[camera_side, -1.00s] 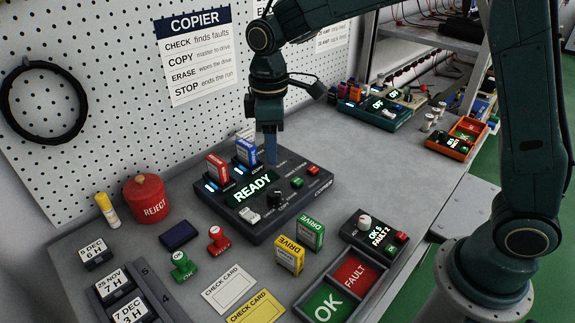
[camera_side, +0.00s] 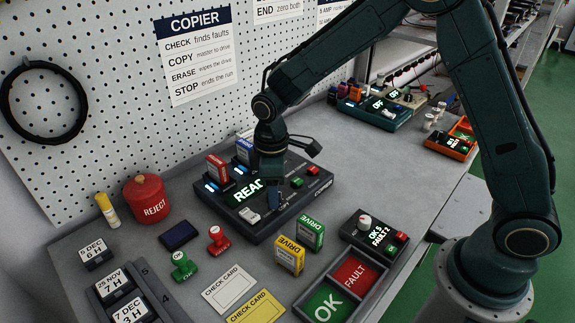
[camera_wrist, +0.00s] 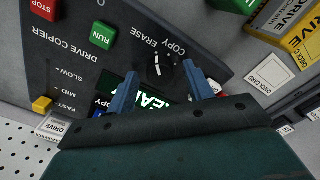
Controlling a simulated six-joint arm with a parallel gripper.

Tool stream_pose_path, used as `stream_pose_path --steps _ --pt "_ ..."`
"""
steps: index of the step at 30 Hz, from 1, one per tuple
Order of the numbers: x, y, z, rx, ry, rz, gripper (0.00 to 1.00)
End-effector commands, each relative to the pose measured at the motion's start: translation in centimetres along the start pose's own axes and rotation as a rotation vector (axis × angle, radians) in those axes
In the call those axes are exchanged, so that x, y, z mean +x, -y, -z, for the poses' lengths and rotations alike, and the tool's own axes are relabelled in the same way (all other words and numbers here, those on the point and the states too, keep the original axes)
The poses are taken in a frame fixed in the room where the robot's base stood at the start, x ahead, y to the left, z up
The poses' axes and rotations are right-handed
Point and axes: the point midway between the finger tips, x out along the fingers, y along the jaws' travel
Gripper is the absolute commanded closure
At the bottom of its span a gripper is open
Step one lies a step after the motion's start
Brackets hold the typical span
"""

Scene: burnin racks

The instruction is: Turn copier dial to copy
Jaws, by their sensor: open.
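The drive copier (camera_side: 296,201) is a dark box on the bench with a lit screen (camera_side: 248,191). In the side view my gripper (camera_side: 272,205) is low over its front, hiding the dial and part of the screen. In the wrist view the black dial (camera_wrist: 160,70) with a white pointer line sits beside the COPY and ERASE labels. My open gripper (camera_wrist: 168,88) has its two blue fingers on either side of the dial, close to it; I cannot tell whether they touch it. A red drive (camera_side: 217,168) and a blue drive (camera_side: 245,151) stand in the copier's slots.
The copier's green RUN button (camera_wrist: 103,36) and red STOP button (camera_wrist: 45,8) are near the dial. A yellow drive (camera_side: 290,255) and a green drive (camera_side: 311,233) stand in front. A small counter box (camera_side: 378,234) is to the right.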

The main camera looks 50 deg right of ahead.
Motion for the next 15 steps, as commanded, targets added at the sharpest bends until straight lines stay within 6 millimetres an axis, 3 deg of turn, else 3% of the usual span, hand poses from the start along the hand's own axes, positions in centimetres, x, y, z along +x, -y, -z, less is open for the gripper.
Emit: stream_pose_path --steps 9,15 --pt "0.22 0.01 -0.02 0.000 0.001 0.000 0.48" --pt "0.21 0.01 -0.02 0.000 0.000 0.000 0.86"
